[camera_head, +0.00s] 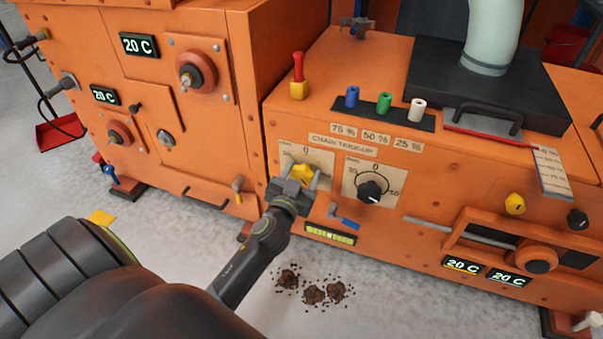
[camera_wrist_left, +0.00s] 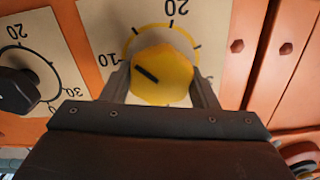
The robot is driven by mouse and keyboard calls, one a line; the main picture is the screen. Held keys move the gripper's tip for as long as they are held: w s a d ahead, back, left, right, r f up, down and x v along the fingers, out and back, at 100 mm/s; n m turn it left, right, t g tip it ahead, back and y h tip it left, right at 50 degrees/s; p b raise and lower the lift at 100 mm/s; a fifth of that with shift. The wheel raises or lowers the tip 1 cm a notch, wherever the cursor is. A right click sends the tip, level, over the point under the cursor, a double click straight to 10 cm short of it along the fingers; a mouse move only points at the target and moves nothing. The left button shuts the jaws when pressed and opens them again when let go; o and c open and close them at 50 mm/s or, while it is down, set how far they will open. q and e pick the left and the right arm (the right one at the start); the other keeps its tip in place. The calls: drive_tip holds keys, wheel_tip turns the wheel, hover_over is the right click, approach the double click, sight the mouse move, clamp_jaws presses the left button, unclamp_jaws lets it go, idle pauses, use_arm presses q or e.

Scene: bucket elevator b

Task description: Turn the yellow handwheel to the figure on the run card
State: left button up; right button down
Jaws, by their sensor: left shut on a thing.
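The yellow handwheel (camera_head: 303,172) sits on a pale dial plate (camera_head: 322,158) on the front of the orange machine. My left gripper (camera_head: 298,183) is shut on it, with one finger on each side. In the left wrist view the yellow handwheel (camera_wrist_left: 163,75) shows between the fingers, its dark pointer line slanting toward the up-left, near the 10 mark. The figures 10 and 20 show on that dial. A run card with readable set figures is not clearly seen; small labels read 75 %, 50 % and 25 %. My right gripper is not in view.
A black knob (camera_head: 370,191) on its own dial is just right of the handwheel. A blue-handled valve (camera_head: 343,216) and a yellow-green level gauge (camera_head: 330,234) sit below. Blue, green and white cylinders (camera_head: 384,102) stand above. Brown debris (camera_head: 313,293) lies on the floor.

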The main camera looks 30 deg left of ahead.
use_arm(q)
drive_tip(key=shift+m, duration=0.9)
drive_tip(key=m, duration=0.4)
drive_tip(key=shift+d+f+m+p, duration=0.1)
drive_tip(key=shift+d+m+p, duration=0.05)
drive_tip(key=shift+m+p, duration=0.2)
drive_tip(key=m, duration=0.3)
drive_tip(key=shift+d+f+m+p, duration=0.15)
drive_tip(key=shift+m+p, duration=0.25)
drive_tip(key=shift+m, duration=1.15)
drive_tip(key=o, duration=1)
drive_tip(key=shift+c, duration=0.2)
